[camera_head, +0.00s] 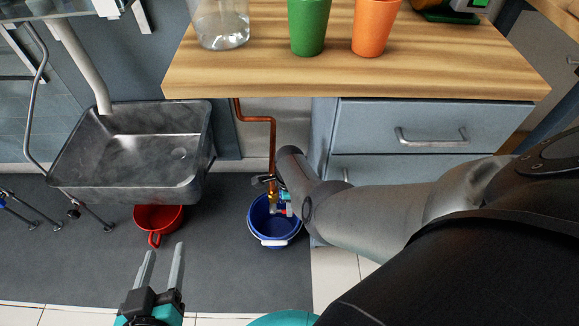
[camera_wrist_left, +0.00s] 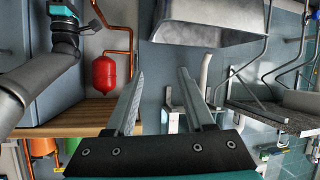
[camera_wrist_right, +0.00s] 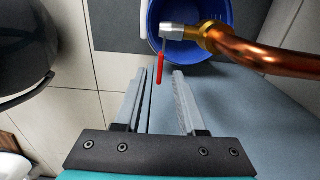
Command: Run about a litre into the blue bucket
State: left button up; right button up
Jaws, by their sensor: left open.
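The blue bucket (camera_head: 262,222) stands on the dark floor mat below a copper pipe (camera_head: 273,140). The pipe ends in a brass and silver tap (camera_wrist_right: 185,33), which lies over the bucket in the right wrist view. The tap has a red lever (camera_wrist_right: 160,68). My right gripper (camera_wrist_right: 160,74) is open, with the lever's end between or just beyond its fingertips; contact cannot be told. In the head view my arm partly hides the tap. No water stream is visible; the bucket's contents are unclear. My left gripper (camera_head: 164,249) is open and empty, left of the bucket.
A metal sink (camera_head: 130,150) stands left, with a red bucket (camera_head: 158,217) beneath it. The wooden counter (camera_head: 350,80) carries a clear container (camera_head: 220,25), a green cup (camera_head: 308,25) and an orange cup (camera_head: 375,25). Drawers (camera_head: 400,125) are under it. Floor in front is free.

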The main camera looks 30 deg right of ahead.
jog(key=shift+f+b, duration=0.55)
jog(key=shift+f, duration=0.15)
pick_arm(q)
jog(key=shift+s+d+r+n+t+h+b, duration=0.15)
jog(key=shift+s+d+r+t+h+b, duration=0.15)
jog(key=shift+d+r+t, duration=0.45)
jog(key=shift+s+d+r+n+t+h+b, duration=0.15)
jog(key=shift+d+r+t+h, duration=0.25)
jog(key=shift+t, duration=0.65)
pick_arm(e)
jog(key=shift+f, duration=0.45)
pick_arm(q)
jog(key=shift+s, duration=0.1)
pick_arm(e)
grip_shut()
